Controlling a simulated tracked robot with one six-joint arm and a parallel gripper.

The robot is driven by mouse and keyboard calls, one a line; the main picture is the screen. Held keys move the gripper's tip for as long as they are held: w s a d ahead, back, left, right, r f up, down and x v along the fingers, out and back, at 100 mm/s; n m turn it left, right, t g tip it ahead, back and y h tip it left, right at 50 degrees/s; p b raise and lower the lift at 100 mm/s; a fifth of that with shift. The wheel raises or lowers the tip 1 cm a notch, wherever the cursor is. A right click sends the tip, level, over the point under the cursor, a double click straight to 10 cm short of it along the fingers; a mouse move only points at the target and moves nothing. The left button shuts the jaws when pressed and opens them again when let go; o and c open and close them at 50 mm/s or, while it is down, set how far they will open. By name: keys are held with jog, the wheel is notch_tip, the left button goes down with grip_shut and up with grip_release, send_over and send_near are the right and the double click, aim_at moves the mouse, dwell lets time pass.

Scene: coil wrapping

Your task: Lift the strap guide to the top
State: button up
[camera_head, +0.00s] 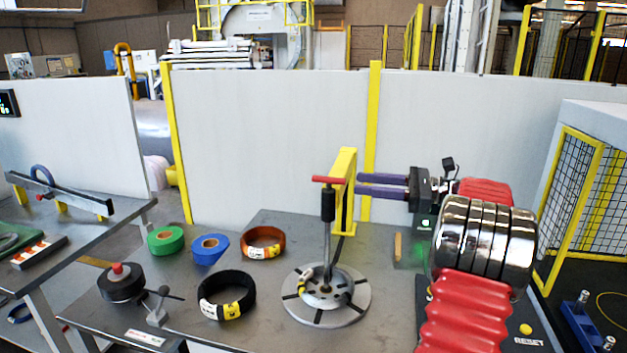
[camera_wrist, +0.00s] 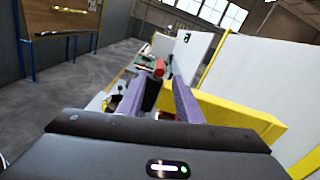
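A round grey slotted base (camera_head: 350,308) carries an upright rod with a black sleeve (camera_head: 328,205), which I take as the strap guide. A red bar (camera_head: 326,179) crosses its top, beside a yellow bracket (camera_head: 344,170). My gripper (camera_head: 358,184) has two purple fingers pointing left, at the bracket's height and just right of it in the head view. The fingers are apart, with a gap and no object clearly held. In the wrist view, the yellow bracket (camera_wrist: 235,115) is right of the fingers (camera_wrist: 168,82), and red and black parts show beyond. Contact cannot be told.
Green (camera_head: 165,240), blue (camera_head: 209,248) and orange-brown (camera_head: 263,242) rolls and a black coil (camera_head: 227,295) lie on the table. A black reel (camera_head: 121,282) is at left. A white partition (camera_head: 270,140) stands behind. Space above the rod is clear.

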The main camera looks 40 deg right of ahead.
aim_at(314, 178)
jog(key=x, duration=1.4)
jog(key=shift+c, duration=0.5)
jog(key=shift+s+d, duration=0.1)
grip_shut()
